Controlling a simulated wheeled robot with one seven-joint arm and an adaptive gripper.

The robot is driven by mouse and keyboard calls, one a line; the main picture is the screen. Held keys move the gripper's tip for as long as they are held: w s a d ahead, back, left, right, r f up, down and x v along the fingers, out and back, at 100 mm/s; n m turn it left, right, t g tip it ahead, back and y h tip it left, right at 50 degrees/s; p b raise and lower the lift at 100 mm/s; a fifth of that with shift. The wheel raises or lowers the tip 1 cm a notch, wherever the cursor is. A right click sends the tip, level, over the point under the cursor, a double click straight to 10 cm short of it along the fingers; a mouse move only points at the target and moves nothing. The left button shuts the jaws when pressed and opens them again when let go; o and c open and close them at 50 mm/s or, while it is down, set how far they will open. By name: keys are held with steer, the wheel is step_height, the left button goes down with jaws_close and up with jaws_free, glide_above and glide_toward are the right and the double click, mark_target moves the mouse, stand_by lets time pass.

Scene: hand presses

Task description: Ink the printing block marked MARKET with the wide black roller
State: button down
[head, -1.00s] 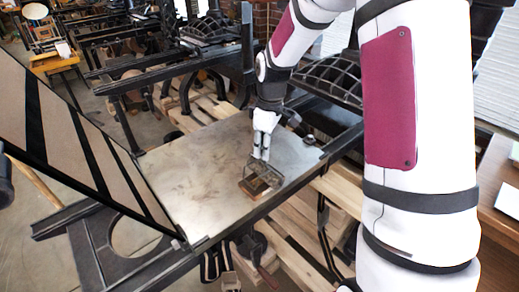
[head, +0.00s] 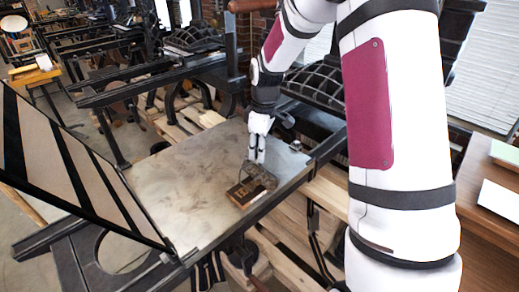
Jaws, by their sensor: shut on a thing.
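My gripper (head: 257,158) points down over the right part of the flat metal press bed (head: 180,185). It is shut on the handle of a roller (head: 262,177), which looks dark grey and wide. A small brown printing block (head: 244,192) lies on the bed just below and left of the roller. The roller covers or overlaps the block's far right side. I cannot tell whether the roller touches it. Any lettering on the block is too small to read.
A hinged frame with tan and black panels (head: 70,165) stands tilted at the bed's left. Dark press rails (head: 300,178) edge the bed. A wooden table with papers (head: 495,205) is at the right. The bed's left and middle are clear.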

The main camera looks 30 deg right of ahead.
steer(key=s+a+p, duration=0.2)
steer(key=a, duration=0.3)
steer(key=shift+a, duration=0.4)
stand_by(1.6)
steer(key=shift+w+d+f+b, duration=0.1)
steer(key=shift+w+d, duration=0.25)
steer(key=shift+d, duration=0.7)
steer(key=shift+w+d+b, duration=0.1)
steer(key=shift+w+d, duration=0.25)
steer(key=shift+d, duration=0.7)
steer(key=shift+w+d+f+b, duration=0.1)
steer(key=shift+w+d, duration=0.25)
steer(key=shift+d, duration=0.7)
steer(key=s+a+p, duration=0.2)
steer(key=s+a, duration=0.1)
steer(key=a, duration=0.6)
steer(key=shift+a+r, duration=0.15)
steer(key=shift+a, duration=0.2)
steer(key=shift+r+p, duration=0.65)
steer(key=shift+r, duration=1.9)
